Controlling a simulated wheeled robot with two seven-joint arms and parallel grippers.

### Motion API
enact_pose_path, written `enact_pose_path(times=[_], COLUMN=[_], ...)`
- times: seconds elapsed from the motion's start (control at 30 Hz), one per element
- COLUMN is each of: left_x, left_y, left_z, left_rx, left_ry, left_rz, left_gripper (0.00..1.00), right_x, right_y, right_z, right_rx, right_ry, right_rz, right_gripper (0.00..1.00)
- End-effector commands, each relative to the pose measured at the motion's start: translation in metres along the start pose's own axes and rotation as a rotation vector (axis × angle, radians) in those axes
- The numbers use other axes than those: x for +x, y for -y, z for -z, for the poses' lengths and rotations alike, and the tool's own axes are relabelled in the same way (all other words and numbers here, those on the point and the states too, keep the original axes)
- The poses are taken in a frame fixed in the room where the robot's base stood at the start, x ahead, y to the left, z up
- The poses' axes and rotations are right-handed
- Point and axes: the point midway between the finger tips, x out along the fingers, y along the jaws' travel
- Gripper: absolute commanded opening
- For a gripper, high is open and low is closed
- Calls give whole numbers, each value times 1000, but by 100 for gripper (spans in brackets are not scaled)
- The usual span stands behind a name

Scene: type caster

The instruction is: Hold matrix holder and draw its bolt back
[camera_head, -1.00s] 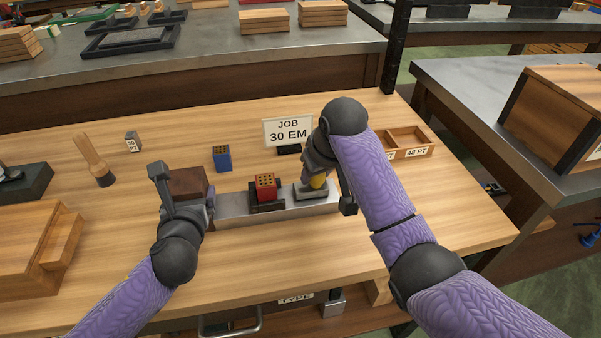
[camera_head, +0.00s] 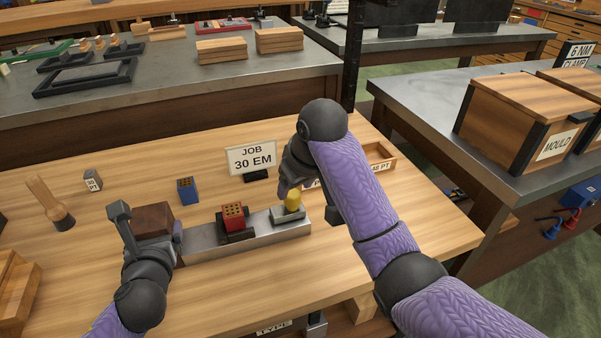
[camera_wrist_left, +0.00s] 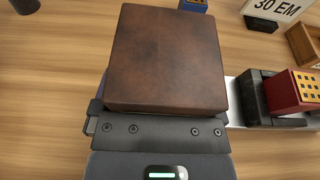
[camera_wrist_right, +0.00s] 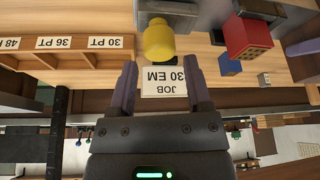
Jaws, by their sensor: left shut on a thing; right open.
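A long metal holder (camera_head: 200,245) lies on the wooden bench. A brown block (camera_head: 153,219) is at its left end. A red block with holes (camera_head: 233,217) sits in a black seat at its middle. A yellow knob (camera_head: 293,201) stands on a grey slide at its right end. My left gripper (camera_head: 150,240) is shut on the brown block (camera_wrist_left: 165,60), which fills much of the left wrist view. My right gripper (camera_wrist_right: 160,85) is open and empty. The yellow knob (camera_wrist_right: 158,40) shows beyond its fingertips, apart from them. The fingertips are partly hidden in the head view.
A JOB 30 EM sign (camera_head: 251,160) and a blue block (camera_head: 187,190) stand behind the holder. A wooden tray with labelled compartments (camera_head: 378,158) is behind my right arm. A brush (camera_head: 50,203) stands at left. The bench in front of the holder is clear.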

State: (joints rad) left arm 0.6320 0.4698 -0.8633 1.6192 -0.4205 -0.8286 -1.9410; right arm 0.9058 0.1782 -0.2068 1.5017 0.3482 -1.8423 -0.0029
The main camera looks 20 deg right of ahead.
Motion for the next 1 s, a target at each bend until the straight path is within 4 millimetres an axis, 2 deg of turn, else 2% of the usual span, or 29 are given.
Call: enact_pose_path(times=[0.03,0.13,0.2,0.3,0.5,1.0], left_x=[0,0,0,0,0,0], left_y=[0,0,0,0,0,0], left_z=[0,0,0,0,0,0], left_rx=[1,1,1,1,1,2], left_ry=[-1,-1,-1,0,0,0], left_rz=[-2,-2,-2,-2,-1,-1], left_gripper=[30,30,30,30,30,30], right_x=[-16,-47,-61,-73,-79,-79], right_y=[-1,-2,-3,-2,-1,0], right_z=[2,1,3,3,0,0], right_rx=[0,-1,-6,-6,1,1], right_ry=[-9,-7,-15,-13,0,-1], right_rz=[-2,-6,-13,-10,-2,-1], right_gripper=[63,63,63,63,63,63])
